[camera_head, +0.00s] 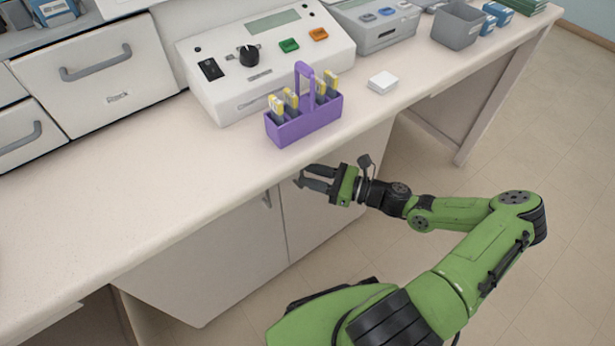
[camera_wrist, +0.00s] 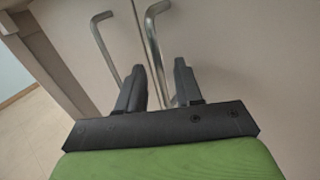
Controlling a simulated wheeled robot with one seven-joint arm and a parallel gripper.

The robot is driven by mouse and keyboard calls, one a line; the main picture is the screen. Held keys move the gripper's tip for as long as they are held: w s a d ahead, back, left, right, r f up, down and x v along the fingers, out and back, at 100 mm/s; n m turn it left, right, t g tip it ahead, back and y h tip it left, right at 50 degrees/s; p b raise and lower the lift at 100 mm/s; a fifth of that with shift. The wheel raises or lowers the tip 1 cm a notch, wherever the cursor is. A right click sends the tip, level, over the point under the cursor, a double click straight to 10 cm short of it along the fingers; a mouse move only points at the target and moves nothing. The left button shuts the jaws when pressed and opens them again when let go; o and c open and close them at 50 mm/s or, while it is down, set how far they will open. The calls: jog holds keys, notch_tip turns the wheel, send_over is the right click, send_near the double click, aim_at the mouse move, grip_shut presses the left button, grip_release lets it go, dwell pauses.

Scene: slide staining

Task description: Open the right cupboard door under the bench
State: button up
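The cupboard under the bench has two pale doors, the left door (camera_head: 225,255) and the right door (camera_head: 318,215), meeting at a vertical seam. Each has an upright metal bar handle beside the seam. The left door's handle (camera_head: 267,198) is clear of my gripper. My gripper (camera_head: 304,178) is at the right door, near its upper left. In the wrist view my gripper (camera_wrist: 159,66) is open, and the right door's handle (camera_wrist: 152,36) runs between its two fingers. The left handle (camera_wrist: 102,45) is outside them. I cannot tell whether a finger touches the handle. Both doors look shut.
The bench top (camera_head: 140,190) overhangs just above my gripper. On it stand a purple slide rack (camera_head: 305,122), a white control box (camera_head: 262,65), a small white block (camera_head: 382,82) and a grey bin (camera_head: 458,25). Open floor (camera_head: 440,165) lies in front and right.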

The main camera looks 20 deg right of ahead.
jog(key=shift+w+a, duration=0.45)
jog(key=shift+a, duration=0.15)
grip_shut()
dwell(1.0)
